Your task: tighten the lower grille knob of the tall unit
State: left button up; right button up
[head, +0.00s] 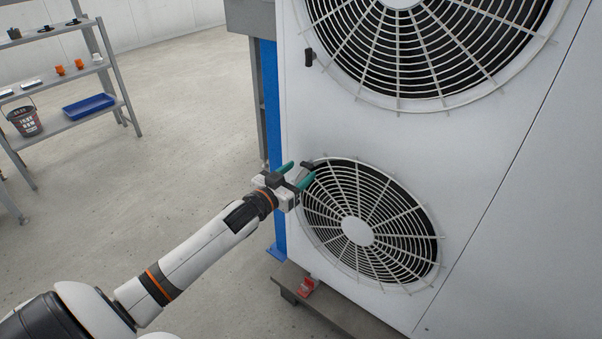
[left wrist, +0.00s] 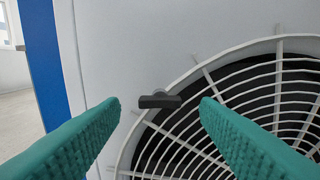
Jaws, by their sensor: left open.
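The tall unit (head: 480,160) is a pale grey cabinet with two round fan grilles, one above the other. The lower grille (head: 325,240) has a small black knob (head: 308,164) at its upper left rim. In the left wrist view the lower knob (left wrist: 160,101) is a dark bar lying about level, seen between the fingertips and beyond them. My left gripper (head: 296,172) has green fingers and is open and empty, close to the lower knob. No contact with the knob shows. My right gripper is not in view.
Another black knob (head: 309,57) sits beside the upper grille (head: 430,105). A blue post (head: 272,130) stands left of the unit. A red object (head: 307,287) lies on the base below. A shelf (head: 70,122) with a blue tray (head: 89,107) stands far left, with clear floor between.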

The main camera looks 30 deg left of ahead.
pick_arm(q)
jog(key=shift+w, duration=0.95)
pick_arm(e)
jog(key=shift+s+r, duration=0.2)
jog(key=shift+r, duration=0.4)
pick_arm(q)
jog(key=shift+d, duration=0.1)
jog(key=c, duration=1)
